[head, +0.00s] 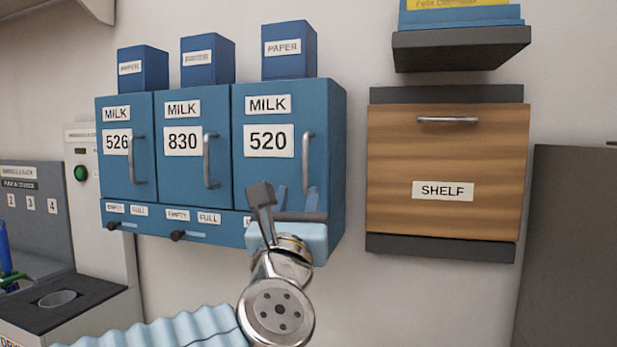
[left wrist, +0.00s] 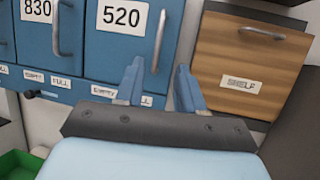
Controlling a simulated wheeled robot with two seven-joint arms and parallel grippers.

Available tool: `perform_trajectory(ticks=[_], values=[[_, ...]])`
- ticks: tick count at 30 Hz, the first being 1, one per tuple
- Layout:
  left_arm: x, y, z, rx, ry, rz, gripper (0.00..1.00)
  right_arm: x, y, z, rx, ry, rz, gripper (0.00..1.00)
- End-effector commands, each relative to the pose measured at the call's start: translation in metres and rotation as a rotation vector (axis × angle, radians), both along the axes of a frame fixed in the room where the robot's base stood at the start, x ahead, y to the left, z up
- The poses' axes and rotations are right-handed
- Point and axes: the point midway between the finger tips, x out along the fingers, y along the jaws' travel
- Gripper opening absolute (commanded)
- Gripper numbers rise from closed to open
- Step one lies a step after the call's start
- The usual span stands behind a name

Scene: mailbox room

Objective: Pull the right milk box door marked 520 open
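The blue milk box door marked 520 (head: 265,180) is shut, the rightmost of three doors in the head view. Its vertical grey handle (head: 308,160) is near the door's right edge. In the left wrist view the door (left wrist: 122,45) is at upper middle, with its handle (left wrist: 159,42) just above the space between my fingers. My left gripper (head: 297,200) is in front of the door's lower right part. In the left wrist view my left gripper (left wrist: 158,85) has its two blue fingers apart, with nothing between them. My right gripper is not in view.
Milk doors 526 (head: 116,170) and 830 (head: 183,175) are shut at left. Blue paper boxes (head: 290,62) stand on top. A wooden shelf door (head: 447,150) with a handle hangs at right, below a dark ledge (head: 460,50). Bare wall separates it from the milk boxes.

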Motion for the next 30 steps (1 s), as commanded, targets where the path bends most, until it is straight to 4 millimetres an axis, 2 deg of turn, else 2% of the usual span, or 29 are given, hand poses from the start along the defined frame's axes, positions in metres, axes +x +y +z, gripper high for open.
perform_trajectory(ticks=[12,16,21,30], values=[[0.083,-0.010,0.036,0.006,0.003,0.002,0.38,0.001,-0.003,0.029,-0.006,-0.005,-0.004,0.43],[0.104,-0.013,0.044,0.006,0.002,0.002,0.38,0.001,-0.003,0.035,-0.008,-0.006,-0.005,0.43],[0.119,-0.014,0.049,0.005,0.002,0.001,0.38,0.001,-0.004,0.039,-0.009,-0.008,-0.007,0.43],[0.122,-0.015,0.049,0.007,0.002,0.000,0.38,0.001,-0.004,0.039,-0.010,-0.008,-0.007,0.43]])
